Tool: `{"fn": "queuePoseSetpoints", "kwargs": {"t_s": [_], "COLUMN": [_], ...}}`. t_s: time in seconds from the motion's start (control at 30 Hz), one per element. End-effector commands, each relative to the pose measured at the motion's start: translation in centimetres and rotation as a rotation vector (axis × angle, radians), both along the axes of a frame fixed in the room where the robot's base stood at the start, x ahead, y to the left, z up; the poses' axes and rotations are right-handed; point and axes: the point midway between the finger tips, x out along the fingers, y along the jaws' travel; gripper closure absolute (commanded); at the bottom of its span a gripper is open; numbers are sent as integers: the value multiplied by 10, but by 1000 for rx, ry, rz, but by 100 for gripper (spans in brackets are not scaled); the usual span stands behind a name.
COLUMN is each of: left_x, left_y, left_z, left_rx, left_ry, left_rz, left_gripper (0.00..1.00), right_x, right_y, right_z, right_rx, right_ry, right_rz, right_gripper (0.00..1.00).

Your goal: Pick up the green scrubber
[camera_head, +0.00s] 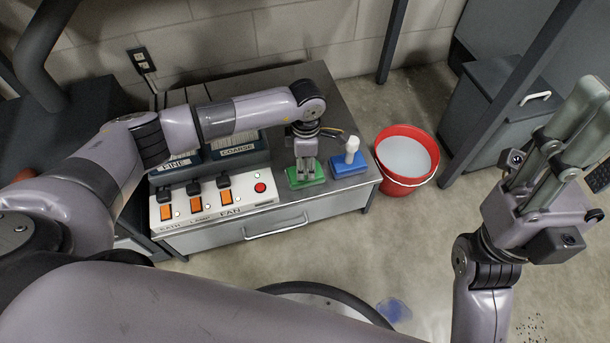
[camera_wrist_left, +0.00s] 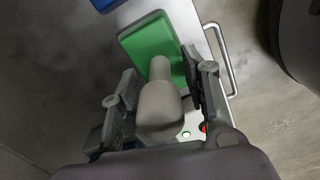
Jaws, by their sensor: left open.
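The green scrubber (camera_head: 306,179) lies on the bench near its front right part. In the left wrist view its green block (camera_wrist_left: 160,48) and pale upright handle (camera_wrist_left: 157,104) show clearly. My left gripper (camera_head: 305,165) is right over it, pointing down. Its open fingers (camera_wrist_left: 165,88) stand on either side of the handle, with a gap visible on the left. Contact on the right side is hard to tell. My right gripper (camera_head: 590,105) is raised at the far right, away from the bench. Its fingertips run toward the frame edge.
A blue scrubber (camera_head: 350,166) with a white handle stands just right of the green one. A white switch panel (camera_head: 212,203) lies to the left, with FINE and COARSE bins (camera_head: 236,153) behind. A red bucket (camera_head: 407,183) stands right of the bench. The bench has a front handle (camera_head: 276,230).

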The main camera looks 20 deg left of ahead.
Motion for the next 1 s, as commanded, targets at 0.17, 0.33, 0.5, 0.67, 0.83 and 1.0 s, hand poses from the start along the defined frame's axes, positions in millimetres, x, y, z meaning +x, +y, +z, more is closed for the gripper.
{"fn": "queuePoseSetpoints", "kwargs": {"t_s": [0.17,0.33,0.5,0.67,0.83,1.0], "left_x": [1,1,1,1,1,1], "left_y": [0,0,0,0,0,0], "left_z": [-6,-6,-6,-6,-6,-6], "left_rx": [-2,-2,-2,-2,-2,-2], "left_ry": [-2,-2,-2,-2,-2,-2], "left_rz": [1,0,0,0,0,1], "left_gripper": [58,60,71,82,93,100], "right_x": [1,1,1,1,1,1], "right_y": [0,0,1,1,1,1], "right_z": [2,2,2,2,2,2], "right_rx": [-1,-1,-1,-1,-1,-1], "right_ry": [-11,-10,-10,-10,-10,-10], "right_rz": [0,0,0,0,0,0], "right_gripper": [60,60,60,60,60,60]}}
